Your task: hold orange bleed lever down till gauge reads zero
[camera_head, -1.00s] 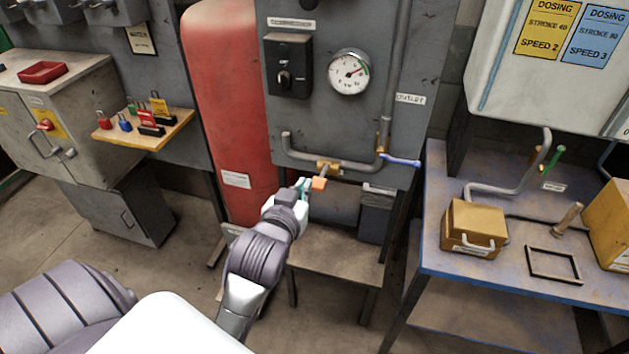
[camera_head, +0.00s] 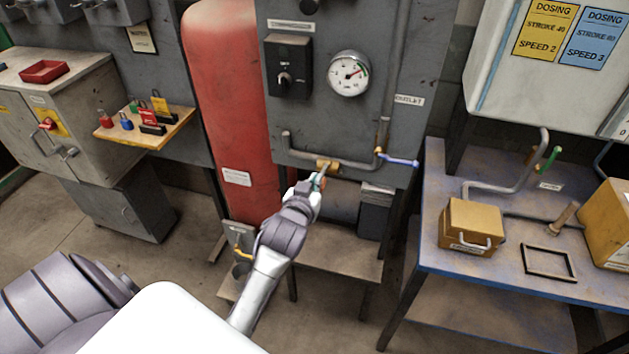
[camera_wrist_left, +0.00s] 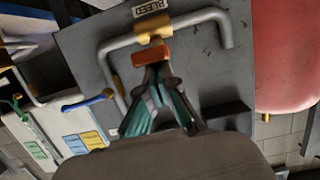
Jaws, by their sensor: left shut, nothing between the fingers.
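The orange bleed lever (camera_wrist_left: 151,55) hangs from the brass valve (camera_wrist_left: 154,28) under the "BLEED" label in the left wrist view. In the head view the brass valve (camera_head: 326,166) sits on the pipe at the panel's lower edge, and the lever is mostly hidden by my left gripper (camera_head: 318,182). My left gripper (camera_wrist_left: 154,74) is shut and empty, its tips right at the lever; I cannot tell whether they touch. The round gauge (camera_head: 349,73) has its needle pointing to the upper right; its numbers are too small to read. My right gripper is not in view.
A blue-handled outlet valve (camera_head: 401,162) is just right of the bleed valve. A red tank (camera_head: 225,100) stands left of the panel. A low bench (camera_head: 335,255) lies below. A blue table (camera_head: 440,220) with a yellow box (camera_head: 472,226) stands at the right.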

